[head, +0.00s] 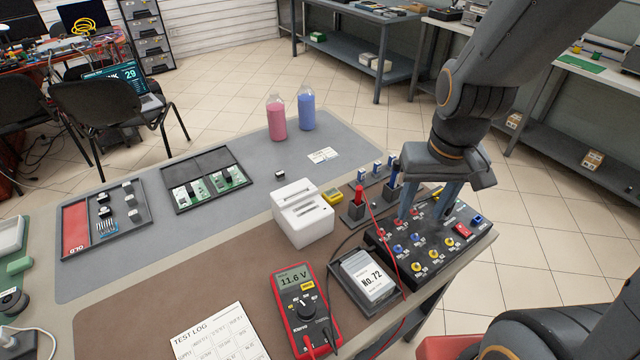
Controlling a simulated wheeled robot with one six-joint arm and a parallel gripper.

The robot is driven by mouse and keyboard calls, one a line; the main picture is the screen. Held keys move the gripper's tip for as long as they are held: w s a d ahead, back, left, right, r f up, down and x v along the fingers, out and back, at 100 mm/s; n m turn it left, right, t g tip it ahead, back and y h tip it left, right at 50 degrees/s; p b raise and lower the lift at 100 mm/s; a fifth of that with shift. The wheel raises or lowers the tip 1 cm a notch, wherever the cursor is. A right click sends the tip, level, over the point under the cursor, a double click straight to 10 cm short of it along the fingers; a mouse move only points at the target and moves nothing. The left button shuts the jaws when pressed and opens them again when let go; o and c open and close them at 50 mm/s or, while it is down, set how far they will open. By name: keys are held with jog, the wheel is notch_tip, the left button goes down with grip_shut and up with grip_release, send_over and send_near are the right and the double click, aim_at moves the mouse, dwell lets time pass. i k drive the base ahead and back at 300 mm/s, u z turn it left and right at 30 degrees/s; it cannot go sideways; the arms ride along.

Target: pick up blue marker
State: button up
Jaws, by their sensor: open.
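My gripper (426,208) points down over the black panel with coloured sockets (420,250). Its two grey fingers are apart, and I see nothing held between them. A slim blue upright piece (394,174) stands in a dark holder just left of my gripper, partly hidden by it. It may be the blue marker, but it is too small to be sure. A similar red upright piece (359,194) stands in a black block in front of it and to the left.
A white slotted box (302,213) stands left of the red piece. Red and black leads cross near the panel. Pink and blue bottles (306,108) stand at the back. The grey mat's middle is clear.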

aim_at(395, 169)
jog(key=u, duration=2.2)
jog(key=k, duration=1.5)
jog(key=z, duration=2.15)
jog(key=i, duration=0.5)
jog(key=u, duration=0.05)
